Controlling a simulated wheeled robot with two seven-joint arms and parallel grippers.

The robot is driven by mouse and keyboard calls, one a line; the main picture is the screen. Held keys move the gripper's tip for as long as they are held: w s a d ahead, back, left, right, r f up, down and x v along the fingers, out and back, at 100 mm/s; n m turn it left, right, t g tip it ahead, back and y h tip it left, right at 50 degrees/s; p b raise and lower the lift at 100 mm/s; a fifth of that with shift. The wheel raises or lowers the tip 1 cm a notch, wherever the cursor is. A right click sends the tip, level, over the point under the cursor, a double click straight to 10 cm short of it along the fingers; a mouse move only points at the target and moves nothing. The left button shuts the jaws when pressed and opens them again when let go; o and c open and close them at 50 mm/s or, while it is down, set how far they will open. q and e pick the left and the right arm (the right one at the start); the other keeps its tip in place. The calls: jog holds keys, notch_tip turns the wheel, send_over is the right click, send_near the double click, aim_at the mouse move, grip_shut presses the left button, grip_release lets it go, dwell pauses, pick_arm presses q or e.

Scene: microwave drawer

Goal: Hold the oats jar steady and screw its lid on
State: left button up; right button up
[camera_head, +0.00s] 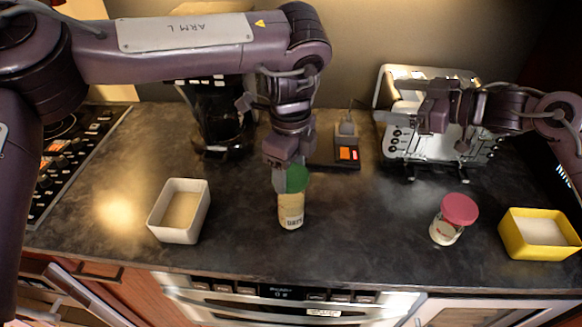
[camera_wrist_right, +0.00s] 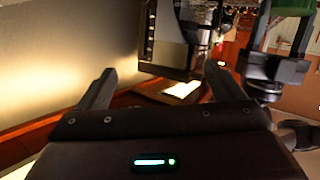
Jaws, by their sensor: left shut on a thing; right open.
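The oats jar (camera_head: 291,212), beige with a printed label, stands upright in the middle of the counter. A green lid (camera_head: 297,179) is at its top; whether it is seated or only resting there I cannot tell. My left gripper (camera_head: 284,180) comes down from above and is shut on the green lid, its finger along the lid's left side. My right gripper (camera_head: 384,117) is open and empty, up and to the right of the jar, in front of the toaster. Its two spread fingers show in the right wrist view (camera_wrist_right: 163,85).
A red-lidded jar (camera_head: 445,233) and a yellow container (camera_head: 503,240) stand at the right. A white container (camera_head: 152,221) is left of the oats jar. A coffee maker (camera_head: 222,130), a small device (camera_head: 347,153) and a toaster (camera_head: 395,140) line the back. The counter between the jars is clear.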

jog(key=s+a+f+n+g, duration=0.2)
jog(key=s+a+f+g, duration=0.3)
jog(key=f, duration=0.6)
jog(key=n+g, duration=0.2)
jog(key=g, duration=0.1)
send_near(296, 210)
jog(key=w+f, duration=0.3)
jog(key=shift+a+f, duration=0.15)
jog(key=shift+f, duration=0.2)
jog(key=shift+s+a+f, duration=0.15)
jog(key=shift+a+f, duration=0.2)
jog(key=shift+a, duration=0.1)
jog(key=x, duration=0.9)
jog(key=shift+d, duration=0.1)
jog(key=c, duration=1.1)
